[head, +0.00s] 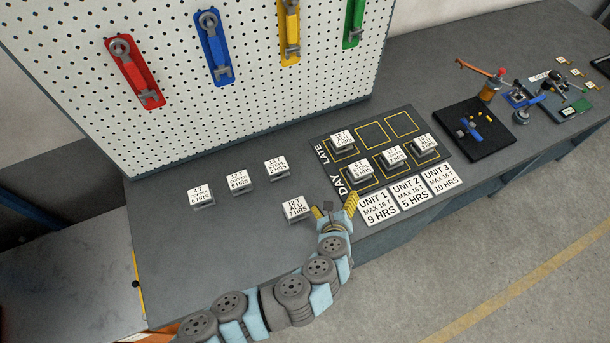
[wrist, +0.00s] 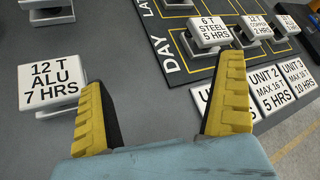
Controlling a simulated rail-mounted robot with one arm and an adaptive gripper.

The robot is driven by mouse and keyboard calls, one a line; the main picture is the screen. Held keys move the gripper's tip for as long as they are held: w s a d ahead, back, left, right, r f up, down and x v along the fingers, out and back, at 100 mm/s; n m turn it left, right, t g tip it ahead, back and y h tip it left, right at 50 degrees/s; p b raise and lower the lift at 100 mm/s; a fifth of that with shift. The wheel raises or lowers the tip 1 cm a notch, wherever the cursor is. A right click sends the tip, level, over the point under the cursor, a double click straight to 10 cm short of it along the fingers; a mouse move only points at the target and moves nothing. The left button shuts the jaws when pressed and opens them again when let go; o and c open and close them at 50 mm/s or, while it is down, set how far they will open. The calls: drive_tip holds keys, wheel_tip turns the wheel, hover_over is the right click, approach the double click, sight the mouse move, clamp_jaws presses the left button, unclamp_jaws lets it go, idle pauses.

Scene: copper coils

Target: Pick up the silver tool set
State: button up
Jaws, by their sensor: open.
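I cannot make out one thing that is plainly a silver tool set. Several grey metal blocks with white label plates stand on the grey bench. The nearest, marked 12 T ALU 7 HRS (head: 294,208), is left of my gripper (head: 334,206); it also shows at the left in the wrist view (wrist: 50,84). The 6 T STEEL 5 HRS block (wrist: 208,32) stands on the black board, beyond the right finger.
The black DAY/LATE board (head: 320,150) carries several blocks, with white UNIT cards (head: 380,207) along its front. More labelled blocks (head: 238,182) stand at left. A black mat (head: 474,128) with small parts lies farther right. The pegboard (head: 175,110) rises behind the bench.

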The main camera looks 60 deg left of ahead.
sight(277, 166)
drive_tip(key=s+a+g+y, duration=0.1)
drive_tip(key=s+a, duration=0.1)
drive_tip(key=s, duration=0.1)
drive_tip(key=s+a+r+g+y+b, duration=0.1)
drive_tip(key=s+a+g, duration=0.1)
drive_tip(key=s+a, duration=0.1)
drive_tip(key=s+a+g+y+b, duration=0.1)
drive_tip(key=s+a+g+y, duration=0.1)
drive_tip(key=s, duration=0.1)
drive_tip(key=shift+s+a+r, duration=0.15)
drive_tip(key=shift+s+r, duration=0.1)
drive_tip(key=shift+r, duration=0.15)
drive_tip(key=shift+m, duration=0.3)
drive_tip(key=shift+b+x, duration=0.5)
drive_tip(key=shift+x, duration=8.05)
drive_tip(key=shift+w+f, duration=0.1)
drive_tip(key=shift+w, duration=0.1)
drive_tip(key=c, duration=1.2)
